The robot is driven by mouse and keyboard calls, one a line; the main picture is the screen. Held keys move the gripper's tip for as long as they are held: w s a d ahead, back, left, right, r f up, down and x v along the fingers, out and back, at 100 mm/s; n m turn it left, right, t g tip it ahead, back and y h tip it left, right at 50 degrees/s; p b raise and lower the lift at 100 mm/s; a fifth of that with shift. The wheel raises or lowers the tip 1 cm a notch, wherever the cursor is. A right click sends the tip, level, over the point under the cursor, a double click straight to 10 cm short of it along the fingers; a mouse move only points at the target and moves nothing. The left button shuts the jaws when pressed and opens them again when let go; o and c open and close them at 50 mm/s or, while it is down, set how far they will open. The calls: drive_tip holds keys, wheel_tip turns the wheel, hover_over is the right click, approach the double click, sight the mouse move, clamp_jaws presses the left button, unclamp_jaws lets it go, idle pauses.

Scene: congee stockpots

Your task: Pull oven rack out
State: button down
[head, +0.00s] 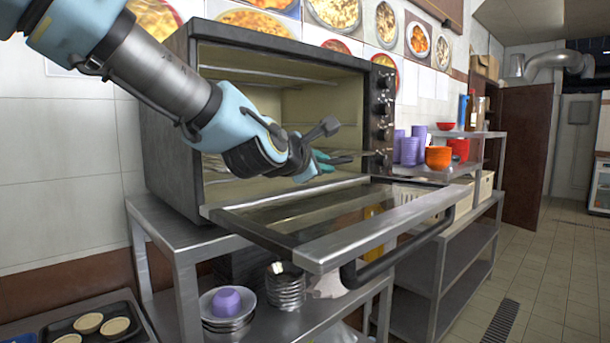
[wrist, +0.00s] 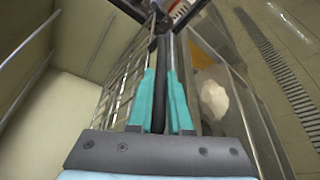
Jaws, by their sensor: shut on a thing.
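The oven (head: 165,130) stands on a steel table with its door (head: 330,215) folded down and open. My gripper (head: 328,163) reaches into the front opening, above the open door. Its teal fingers (wrist: 160,100) are shut on the front edge of the oven rack. The wire rack (wrist: 122,85) shows in the wrist view, left of the fingers. In the head view my gripper and wrist hide much of the rack. The inner wall of the oven (wrist: 75,40) fills the left of the wrist view.
The door handle (head: 400,250) juts out at the front. A steel shelf (head: 445,170) with purple cups (head: 408,150) and orange bowls (head: 438,157) stands to the right. Stacked metal bowls (head: 286,288) sit below the door. The floor (head: 550,260) at right is clear.

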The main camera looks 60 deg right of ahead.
drive_tip(key=s, duration=0.2)
drive_tip(key=s+a+b, duration=0.1)
drive_tip(key=s+a, duration=0.1)
drive_tip(key=s, duration=0.1)
drive_tip(key=shift+s, duration=0.35)
drive_tip(key=c, duration=0.8)
unclamp_jaws()
drive_tip(key=shift+c, duration=0.2)
drive_tip(key=b+v, duration=0.3)
drive_tip(key=v, duration=0.6)
drive_tip(key=shift+b, duration=0.3)
drive_tip(key=shift+v, duration=0.85)
